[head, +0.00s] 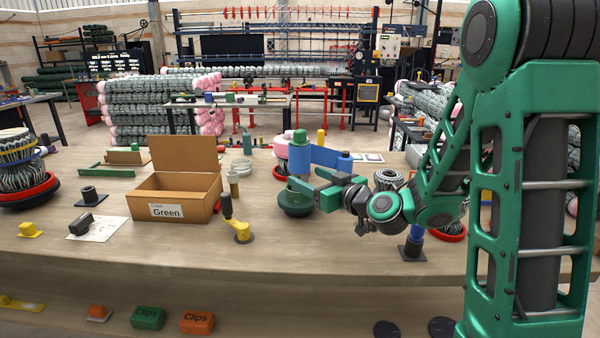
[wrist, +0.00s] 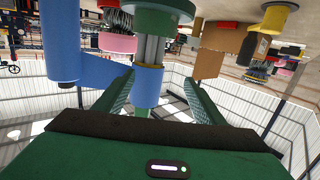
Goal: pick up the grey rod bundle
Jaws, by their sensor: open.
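The grey rod bundle (wrist: 151,48) stands upright in a round dark green base (head: 295,203), seen in the wrist view between that base and a blue collar (wrist: 148,85). In the head view the rods are mostly hidden by my gripper. The blue collar (head: 300,160) with a green cap (head: 299,137) rises there, and a blue arm joins it to a blue post at its right. My gripper (head: 310,181) is open beside the holder. In the wrist view its green fingers (wrist: 158,78) lie on either side of the blue collar; contact cannot be told.
An open cardboard box (head: 190,197) labelled Green stands left on the wooden table (head: 300,250). A yellow-based stand with a black handle (head: 236,222) is between box and base. A small blue post on a dark base (head: 413,243) stands right. The front table strip is mostly clear.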

